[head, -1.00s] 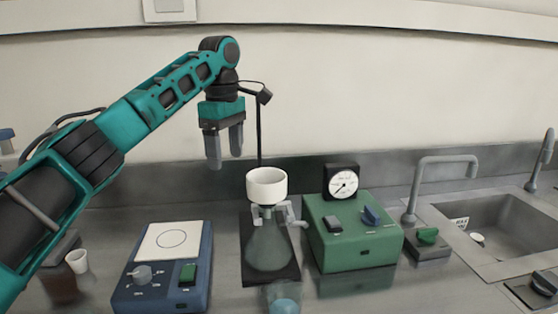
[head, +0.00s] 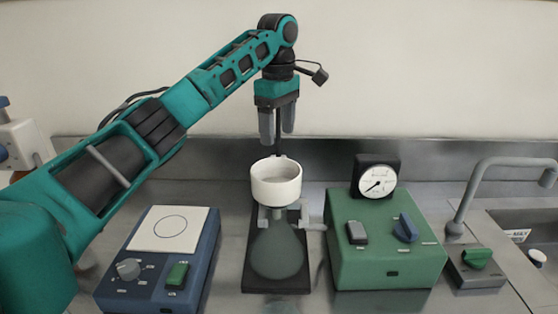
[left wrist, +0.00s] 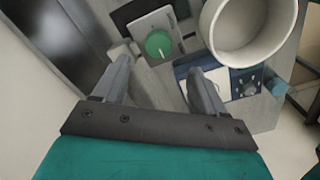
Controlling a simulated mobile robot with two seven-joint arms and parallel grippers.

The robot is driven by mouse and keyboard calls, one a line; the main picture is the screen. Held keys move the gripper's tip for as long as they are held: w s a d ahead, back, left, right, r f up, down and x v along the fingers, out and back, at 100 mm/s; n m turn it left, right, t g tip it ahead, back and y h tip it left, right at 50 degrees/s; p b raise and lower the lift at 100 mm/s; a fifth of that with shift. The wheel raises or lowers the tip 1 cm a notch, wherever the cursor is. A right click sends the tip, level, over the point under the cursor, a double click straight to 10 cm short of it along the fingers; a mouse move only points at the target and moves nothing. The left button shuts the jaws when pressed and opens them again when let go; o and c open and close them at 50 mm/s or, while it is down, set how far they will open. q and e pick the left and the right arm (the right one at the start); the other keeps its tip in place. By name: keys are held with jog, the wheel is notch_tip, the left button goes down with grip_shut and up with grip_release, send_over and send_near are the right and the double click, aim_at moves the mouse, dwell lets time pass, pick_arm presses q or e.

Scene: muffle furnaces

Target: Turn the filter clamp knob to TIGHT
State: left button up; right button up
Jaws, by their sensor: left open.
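The white funnel (head: 276,186) sits on the glass flask (head: 276,250), with grey clamp parts (head: 305,217) around its neck. My left gripper (head: 278,138) is open and points down, above and apparently behind the funnel, touching nothing. In the left wrist view a round green knob (left wrist: 159,44) with a pale pointer line sits on a grey plate near the funnel (left wrist: 250,35). The open left fingers (left wrist: 160,65) are on either side below it, apart from it. I cannot read its markings. This knob does not show in the head view. My right gripper is not in view.
The blue hotplate (head: 160,270) stands left of the flask. The green box (head: 388,260) with a dial gauge (head: 377,181) stands close on its right. Farther right are a grey tap (head: 480,190) and a sink. The steel backsplash (head: 200,160) runs behind.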

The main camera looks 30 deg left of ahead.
pick_arm(q)
notch_tip(320, 180, down, 9)
jog(key=shift+r, duration=0.15)
jog(key=shift+c, duration=0.4)
jog(key=shift+w, duration=0.1)
jog(key=c, duration=1)
